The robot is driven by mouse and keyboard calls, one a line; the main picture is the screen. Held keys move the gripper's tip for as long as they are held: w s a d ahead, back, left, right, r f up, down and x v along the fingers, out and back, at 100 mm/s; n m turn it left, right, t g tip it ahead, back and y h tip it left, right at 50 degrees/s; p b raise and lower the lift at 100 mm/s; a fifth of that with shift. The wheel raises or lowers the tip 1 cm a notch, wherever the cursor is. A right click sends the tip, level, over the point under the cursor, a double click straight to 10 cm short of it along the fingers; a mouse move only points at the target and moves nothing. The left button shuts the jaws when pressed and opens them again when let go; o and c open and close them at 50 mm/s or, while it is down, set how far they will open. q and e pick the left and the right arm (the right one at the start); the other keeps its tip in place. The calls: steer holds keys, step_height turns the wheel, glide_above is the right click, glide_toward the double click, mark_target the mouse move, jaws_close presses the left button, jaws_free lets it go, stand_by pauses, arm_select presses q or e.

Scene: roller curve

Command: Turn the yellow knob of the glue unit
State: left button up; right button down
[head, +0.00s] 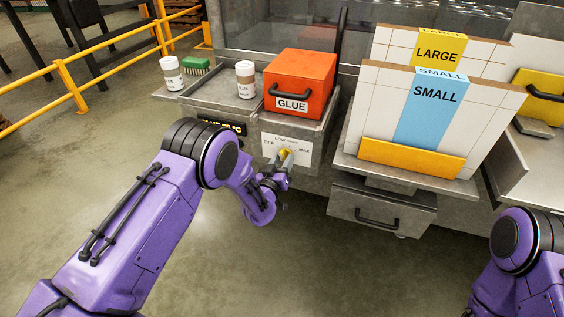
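The glue unit has a white dial plate (272,147) on its front, marked OFF, LOW and MAX. The yellow knob (286,153) shows in the lower right part of this plate, partly covered by my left gripper. My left gripper (284,161) is at the knob, with its fingertips around or right in front of it. I cannot tell whether the fingers are closed on the knob or which way the knob points. My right arm shows at the lower right, but its gripper is not in view.
An orange-red GLUE box (301,78) sits on top of the unit. White bottles (172,73) and a green brush (196,65) stand to its left. Boards marked LARGE and SMALL (434,105) stand at right above a drawer (381,208). The floor in front is clear.

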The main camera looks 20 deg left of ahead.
arm_select(q)
steer(key=s+b, duration=0.1)
steer(key=s, duration=0.9)
steer(key=shift+s+a, duration=0.2)
steer(key=shift+s, duration=0.1)
steer(key=s+a+f+n+g+y, duration=0.1)
steer(key=s+a+f+g+y, duration=0.1)
steer(key=s+a+f+g, duration=0.45)
steer(key=s+a+f+n+g+y, duration=0.1)
steer(key=s+f+g, duration=0.2)
steer(key=s+f, duration=0.7)
steer(key=s+a+f+g, duration=0.1)
steer(key=s+g, duration=0.1)
steer(key=s, duration=0.7)
steer(key=s+a+f+n+g+y, duration=0.1)
steer(key=s+f+g, duration=0.1)
steer(key=s, duration=0.7)
steer(key=shift+s+a+f+g, duration=0.15)
steer(key=shift+s+a+g, duration=0.25)
steer(key=shift+g, duration=0.25)
